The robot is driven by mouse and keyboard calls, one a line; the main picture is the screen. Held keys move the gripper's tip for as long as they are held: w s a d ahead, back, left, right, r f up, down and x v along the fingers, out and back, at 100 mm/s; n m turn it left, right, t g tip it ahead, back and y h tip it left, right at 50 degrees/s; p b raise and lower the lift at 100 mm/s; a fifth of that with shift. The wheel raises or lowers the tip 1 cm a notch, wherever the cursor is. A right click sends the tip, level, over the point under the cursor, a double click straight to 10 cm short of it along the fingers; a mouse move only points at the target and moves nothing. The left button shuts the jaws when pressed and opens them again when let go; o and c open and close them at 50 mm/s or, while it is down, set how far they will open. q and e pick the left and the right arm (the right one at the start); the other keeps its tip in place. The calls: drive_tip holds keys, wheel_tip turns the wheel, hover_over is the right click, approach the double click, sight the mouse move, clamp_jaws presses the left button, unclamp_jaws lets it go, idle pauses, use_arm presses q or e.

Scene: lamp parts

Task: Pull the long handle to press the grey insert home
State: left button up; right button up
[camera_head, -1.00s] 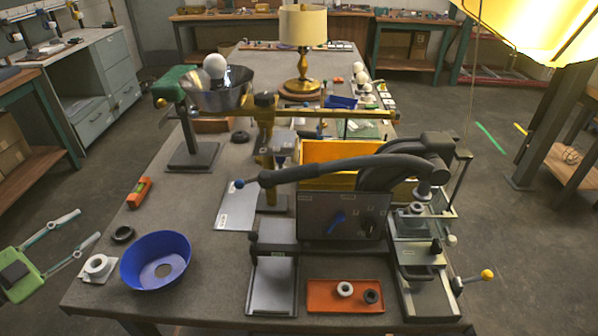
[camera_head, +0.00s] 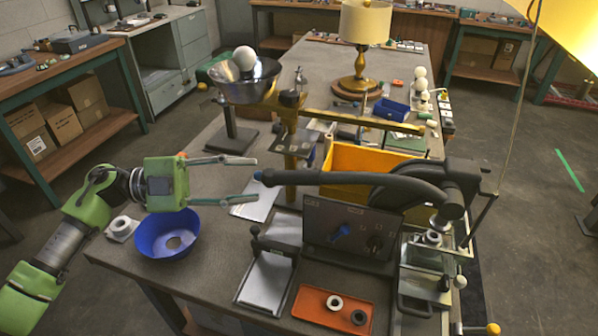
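A small grey ring-shaped part (camera_head: 432,238), seemingly the grey insert, sits under the press head (camera_head: 447,214) at the right. How deep it sits is unclear. My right gripper is out of view.
A blue bowl (camera_head: 153,247) stands below my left gripper. A brass post (camera_head: 291,150) and a yellow bin (camera_head: 345,158) stand behind the handle. An orange tray (camera_head: 312,303) with two rings lies in front. A metal bowl (camera_head: 228,88) holds a white ball.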

sight(298, 178)
use_arm(q)
drive_tip(key=d, duration=0.3)
drive_tip(key=d+p, duration=0.1)
drive_tip(key=shift+w+d+r, duration=0.1)
drive_tip(key=shift+d+r, duration=0.15)
drive_tip(key=shift+d, duration=0.15)
drive_tip(key=d+p, duration=0.1)
drive_tip(key=d, duration=0.3)
drive_tip(key=shift+w+f, duration=0.1)
drive_tip(key=shift+w, duration=0.05)
drive_tip(key=shift+d, duration=0.4)
drive_tip(key=shift+d+f, duration=0.1)
drive_tip(key=shift+d, duration=0.2)
drive_tip(key=shift+c, duration=0.7)
clamp_jaws()
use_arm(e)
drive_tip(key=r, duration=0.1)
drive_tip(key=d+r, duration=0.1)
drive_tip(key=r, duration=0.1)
